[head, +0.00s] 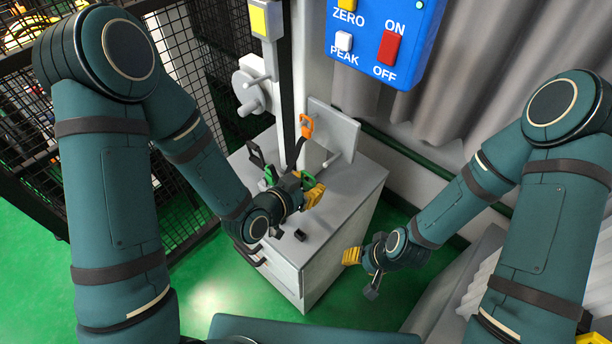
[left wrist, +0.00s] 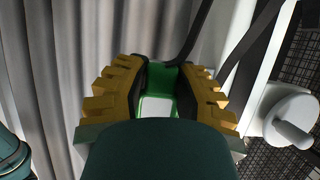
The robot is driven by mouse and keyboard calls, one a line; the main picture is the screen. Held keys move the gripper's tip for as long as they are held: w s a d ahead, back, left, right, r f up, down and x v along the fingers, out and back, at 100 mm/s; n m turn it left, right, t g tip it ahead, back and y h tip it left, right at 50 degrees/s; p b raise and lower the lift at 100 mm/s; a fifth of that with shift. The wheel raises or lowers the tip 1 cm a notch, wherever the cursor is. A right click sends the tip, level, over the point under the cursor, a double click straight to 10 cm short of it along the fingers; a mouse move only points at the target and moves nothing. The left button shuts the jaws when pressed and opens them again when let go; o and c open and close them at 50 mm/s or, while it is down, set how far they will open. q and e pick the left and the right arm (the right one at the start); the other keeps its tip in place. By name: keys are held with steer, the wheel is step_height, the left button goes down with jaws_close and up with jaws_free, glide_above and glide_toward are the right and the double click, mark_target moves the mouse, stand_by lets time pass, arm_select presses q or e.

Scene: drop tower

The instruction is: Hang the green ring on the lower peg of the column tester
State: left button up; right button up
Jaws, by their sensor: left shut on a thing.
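The green ring (left wrist: 182,98) shows in the left wrist view between the yellow fingers of my left gripper (left wrist: 160,88), which is shut on it.
An orange clip-like piece (head: 307,126) and black arms (head: 256,154) stand close around the left gripper. A handwheel (head: 250,90) is on the column. A small black block (head: 300,235) lies on the cabinet top (head: 345,185). A blue switch box (head: 380,40) is above; mesh fencing (head: 30,140) is left.

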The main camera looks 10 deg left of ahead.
arm_select(q)
steer(key=w+d+f, duration=0.1)
steer(key=w+d, duration=0.3)
steer(key=w, duration=0.2)
steer(key=shift+w+d+f, duration=0.15)
steer(key=shift+w+d, duration=0.2)
steer(key=shift+d, duration=0.05)
stand_by(1.2)
steer(key=shift+b, duration=0.4)
stand_by(0.6)
stand_by(0.5)
steer(key=o, duration=0.7)
steer(key=shift+o, duration=0.2)
